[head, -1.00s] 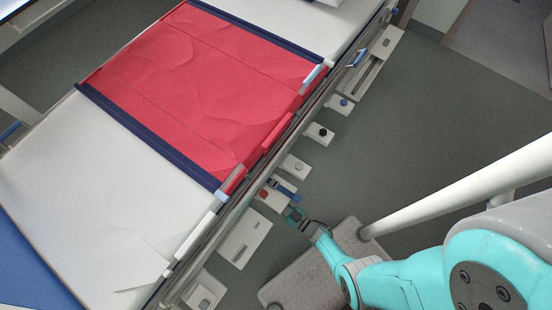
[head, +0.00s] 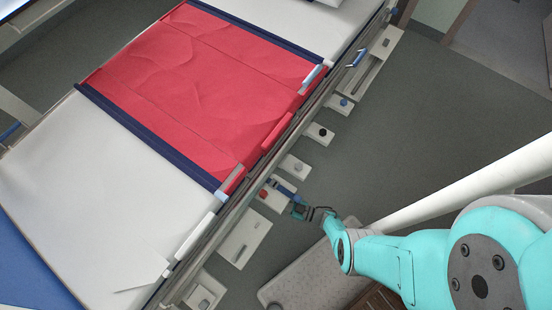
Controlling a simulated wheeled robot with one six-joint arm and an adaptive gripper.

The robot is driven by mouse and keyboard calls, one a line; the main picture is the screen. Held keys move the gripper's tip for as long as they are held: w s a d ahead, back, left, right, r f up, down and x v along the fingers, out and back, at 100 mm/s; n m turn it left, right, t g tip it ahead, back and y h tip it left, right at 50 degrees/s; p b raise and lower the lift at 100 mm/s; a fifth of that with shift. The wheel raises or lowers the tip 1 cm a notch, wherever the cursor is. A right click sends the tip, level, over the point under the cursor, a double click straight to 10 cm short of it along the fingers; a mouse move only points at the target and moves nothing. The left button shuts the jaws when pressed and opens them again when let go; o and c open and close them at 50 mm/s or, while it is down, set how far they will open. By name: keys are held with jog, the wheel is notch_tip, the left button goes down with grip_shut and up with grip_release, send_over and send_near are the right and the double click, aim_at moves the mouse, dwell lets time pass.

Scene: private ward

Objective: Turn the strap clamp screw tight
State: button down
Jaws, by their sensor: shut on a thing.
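My gripper (head: 299,209) is in the head view, low beside the bed's near side rail. It is shut on the strap clamp screw, which its fingers mostly hide. A blue strap clamp part (head: 284,187) shows just up and left of the fingers, by a small white plate (head: 275,203) on the rail side. How far the screw has turned cannot be seen at this size.
A red knob (head: 263,193) sits left of the clamp. Plates with a grey knob (head: 298,168), a black knob (head: 322,132) and a blue knob (head: 344,102) line the rail further up. The bed (head: 110,190) carries a red cover (head: 200,85). Floor (head: 430,130) is open at right.

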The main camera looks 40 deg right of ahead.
dwell(0.4)
jog(key=c, duration=0.8)
grip_release()
jog(key=shift+v, duration=3.7)
jog(key=shift+d, duration=0.1)
